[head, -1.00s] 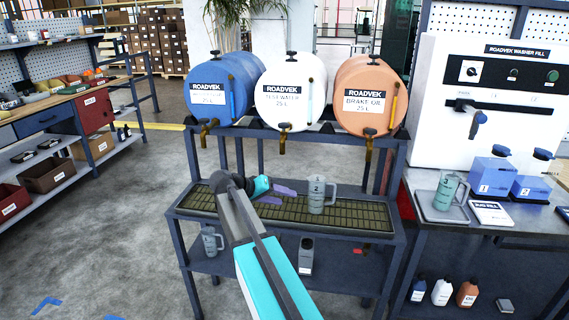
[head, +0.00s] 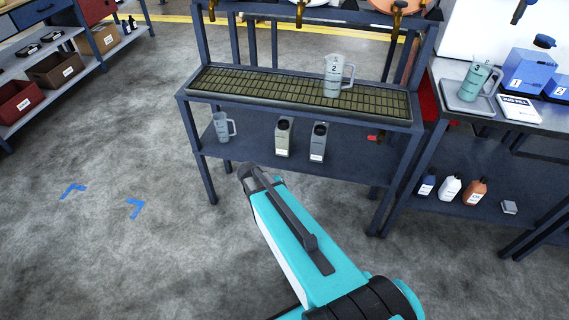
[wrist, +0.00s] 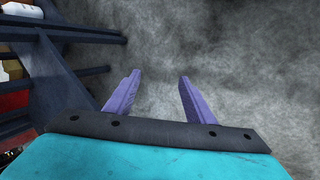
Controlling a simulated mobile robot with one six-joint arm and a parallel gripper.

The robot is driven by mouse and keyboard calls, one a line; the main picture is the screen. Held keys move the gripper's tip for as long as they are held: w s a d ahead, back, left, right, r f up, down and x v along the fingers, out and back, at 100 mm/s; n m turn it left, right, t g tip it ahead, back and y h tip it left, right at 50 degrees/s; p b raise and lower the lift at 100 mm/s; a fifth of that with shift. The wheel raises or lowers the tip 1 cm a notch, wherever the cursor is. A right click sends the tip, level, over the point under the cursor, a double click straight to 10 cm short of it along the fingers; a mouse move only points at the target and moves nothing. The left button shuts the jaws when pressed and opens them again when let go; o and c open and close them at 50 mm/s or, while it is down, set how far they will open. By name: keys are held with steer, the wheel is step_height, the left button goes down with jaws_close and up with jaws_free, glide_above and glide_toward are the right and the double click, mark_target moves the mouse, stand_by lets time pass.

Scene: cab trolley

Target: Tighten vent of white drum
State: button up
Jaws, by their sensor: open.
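The drum rack (head: 400,112) stands ahead in the head view. Only the lowest edge of the white drum (head: 284,2) shows at the top of that view, with its brass tap (head: 299,12) below. Its vent, on the drum's top, is out of frame. My arm reaches up from below in front of the rack, and its fingers cannot be made out in the head view. In the wrist view my gripper (wrist: 160,77) has its two purple fingers apart, with nothing between them. They are over bare grey floor.
A jug marked 2 (head: 334,78) stands on the rack's grate. A smaller jug (head: 221,127) and two grey containers (head: 284,140) stand on the lower shelf. A bench (head: 450,118) at right holds jug 3 (head: 478,82). Open floor lies left.

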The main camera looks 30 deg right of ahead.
steer(key=s+a+f+g+y+b, duration=0.1)
steer(key=s+a+f, duration=0.3)
steer(key=s+f, duration=0.3)
steer(key=s+a+f+n+g+y+b, duration=0.1)
steer(key=s+a+f, duration=0.3)
steer(key=s, duration=0.5)
steer(key=s+a+f+g+y+b, duration=0.1)
steer(key=s+a+f+y+b, duration=0.2)
steer(key=s+f, duration=0.6)
steer(key=shift+a+f+n, duration=0.3)
steer(key=shift+a+f, duration=0.05)
steer(key=shift+a, duration=0.6)
steer(key=c, duration=0.5)
steer(key=shift+o, duration=0.2)
